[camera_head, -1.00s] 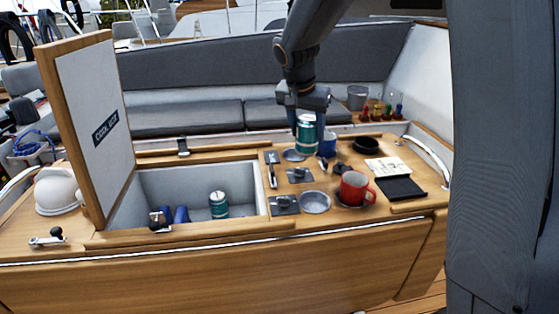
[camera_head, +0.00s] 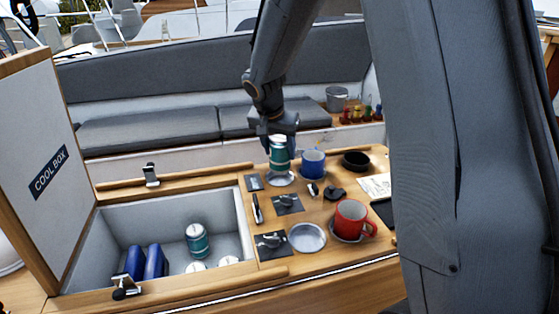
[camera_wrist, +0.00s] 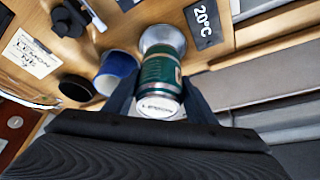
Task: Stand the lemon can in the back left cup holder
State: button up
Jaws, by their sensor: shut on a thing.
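The lemon can (camera_head: 279,154) is green with a pale end; its lettering, seen in the wrist view (camera_wrist: 160,75), appears to read LEMON. My gripper (camera_head: 277,137) is shut on it, with a finger on either side, also in the wrist view (camera_wrist: 158,97). The can is roughly upright above the back left cup holder (camera_head: 281,180), a round metal recess. The holder's rim shows past the can's far end in the wrist view (camera_wrist: 162,33). The can covers part of the holder, and I cannot tell whether its bottom has entered the recess.
A blue mug (camera_head: 313,163) stands close right of the can. A red mug (camera_head: 350,219) stands at front right, beside an empty front cup holder (camera_head: 307,238). The open cool box (camera_head: 120,222) at left holds another green can (camera_head: 197,240) and blue blocks.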

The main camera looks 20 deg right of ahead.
aim_at(280, 162)
notch_tip(280, 162, down, 4)
jog(key=shift+p, duration=0.55)
jog(key=shift+f, duration=0.1)
jog(key=shift+f+b, duration=0.35)
jog(key=shift+b, duration=0.2)
jog(key=o, duration=1.3)
jog(key=shift+o, duration=0.2)
jog(key=shift+r, duration=0.1)
